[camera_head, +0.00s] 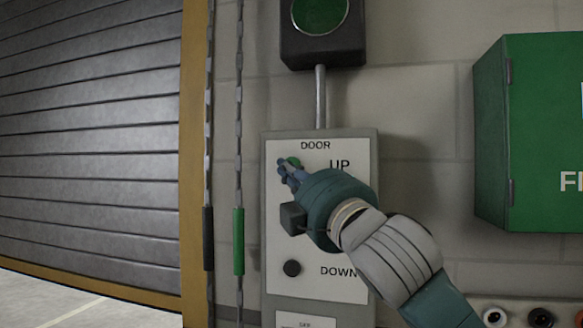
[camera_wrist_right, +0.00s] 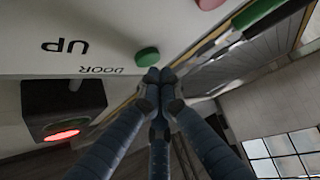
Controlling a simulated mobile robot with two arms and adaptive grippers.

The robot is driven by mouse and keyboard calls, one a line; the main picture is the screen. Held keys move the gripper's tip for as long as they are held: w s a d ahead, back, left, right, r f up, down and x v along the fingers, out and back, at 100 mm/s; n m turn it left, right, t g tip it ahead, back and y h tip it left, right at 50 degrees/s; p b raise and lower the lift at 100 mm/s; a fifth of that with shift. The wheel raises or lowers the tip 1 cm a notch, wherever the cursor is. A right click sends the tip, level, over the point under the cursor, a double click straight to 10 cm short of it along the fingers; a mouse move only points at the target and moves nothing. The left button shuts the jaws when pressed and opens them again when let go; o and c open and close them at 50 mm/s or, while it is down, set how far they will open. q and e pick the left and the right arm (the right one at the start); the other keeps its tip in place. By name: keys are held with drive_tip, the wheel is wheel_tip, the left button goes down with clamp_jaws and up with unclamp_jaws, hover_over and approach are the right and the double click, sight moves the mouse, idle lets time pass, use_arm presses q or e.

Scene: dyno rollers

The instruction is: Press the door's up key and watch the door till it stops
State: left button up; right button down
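The white door panel (camera_head: 345,284) has a green up key (camera_head: 293,161), marked UP, and a black down key (camera_head: 292,268), marked DOWN. My right gripper (camera_head: 285,172) is shut, its fingertips at the green key. In the right wrist view the closed fingertips (camera_wrist_right: 158,75) lie right by the green key (camera_wrist_right: 147,57); I cannot tell whether they press it. The grey slatted door (camera_head: 90,140) fills the left of the head view. An orange strip (camera_head: 90,283) runs along its bottom, with pale floor in front. My left gripper is not in view.
A dark lamp box (camera_head: 294,50) with a green disc hangs above the panel; the wrist view shows a red glow (camera_wrist_right: 62,134) on it. Two chains (camera_head: 239,120) hang between door and panel. A green cabinet (camera_head: 530,130) is on the wall at right. A red key (camera_wrist_right: 208,3) shows in the wrist view.

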drive_tip(key=shift+s, duration=0.2)
drive_tip(key=s, duration=0.1)
drive_tip(key=s+a, duration=0.1)
drive_tip(key=s, duration=0.2)
drive_tip(key=shift+s+a+b, duration=0.3)
drive_tip(key=shift+b, duration=0.05)
